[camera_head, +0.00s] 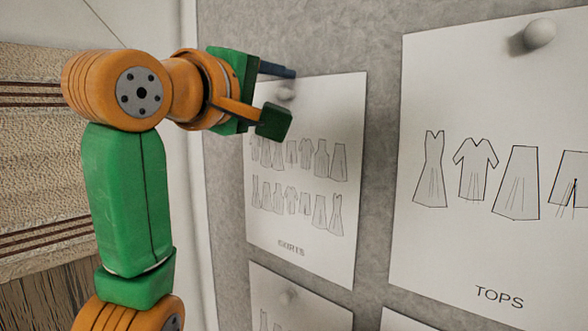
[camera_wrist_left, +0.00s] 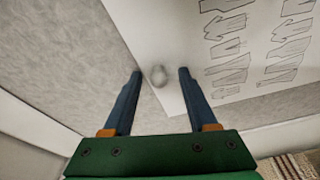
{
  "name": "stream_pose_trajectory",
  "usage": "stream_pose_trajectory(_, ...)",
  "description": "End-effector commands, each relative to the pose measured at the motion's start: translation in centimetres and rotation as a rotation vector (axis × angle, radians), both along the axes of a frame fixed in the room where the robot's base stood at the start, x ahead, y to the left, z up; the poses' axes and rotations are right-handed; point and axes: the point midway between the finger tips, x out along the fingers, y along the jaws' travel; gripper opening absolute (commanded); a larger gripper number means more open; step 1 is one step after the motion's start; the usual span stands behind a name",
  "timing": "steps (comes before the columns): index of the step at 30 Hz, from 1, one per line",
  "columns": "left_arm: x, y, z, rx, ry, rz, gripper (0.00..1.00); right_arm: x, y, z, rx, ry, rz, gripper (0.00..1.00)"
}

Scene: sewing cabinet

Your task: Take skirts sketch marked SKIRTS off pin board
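The skirts sketch (camera_head: 304,220) is a white sheet with rows of garment drawings, marked SKIRTS at its foot. It hangs on the grey pin board (camera_head: 381,130) in the head view, and part of it shows in the left wrist view (camera_wrist_left: 215,50). A round pale pin (camera_head: 286,94) is at its top; in the left wrist view the pin (camera_wrist_left: 158,75) appears between the fingertips. My left gripper (camera_head: 284,96) is open at the sheet's top, its two fingers (camera_wrist_left: 160,74) apart on either side of the pin. I cannot tell whether they touch it. My right gripper is out of view.
A larger sheet marked TOPS (camera_head: 470,243) hangs to the right with its own pin (camera_head: 539,33). Another pinned sheet (camera_head: 300,308) hangs below the skirts sketch. A striped woven cloth (camera_head: 40,160) lies at the left, beyond the board's edge.

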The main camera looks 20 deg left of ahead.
Motion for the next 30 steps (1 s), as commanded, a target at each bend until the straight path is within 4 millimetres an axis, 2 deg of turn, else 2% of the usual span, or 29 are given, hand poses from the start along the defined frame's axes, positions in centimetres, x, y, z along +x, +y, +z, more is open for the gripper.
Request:
stream_pose_trajectory(1,0.0,0.0,0.0,0.0,0.0,0.0,0.43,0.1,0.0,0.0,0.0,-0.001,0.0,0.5)
stream_pose_trajectory(6,0.0,0.0,0.0,0.0,0.0,0.0,0.0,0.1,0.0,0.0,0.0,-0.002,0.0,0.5)
stream_pose_trajectory(15,-0.1,0.0,0.0,0.0,0.0,0.0,0.0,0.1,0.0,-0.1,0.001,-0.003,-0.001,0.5)
stream_pose_trajectory(20,-0.5,0.1,0.6,0.0,-0.002,-0.001,0.0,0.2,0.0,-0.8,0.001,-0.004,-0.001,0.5)
stream_pose_trajectory(24,-0.5,0.1,3.4,0.0,0.0,0.0,0.0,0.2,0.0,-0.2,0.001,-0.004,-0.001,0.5)
stream_pose_trajectory(30,-0.4,0.2,5.9,-0.001,0.0,-0.001,0.0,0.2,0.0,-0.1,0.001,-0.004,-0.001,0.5)
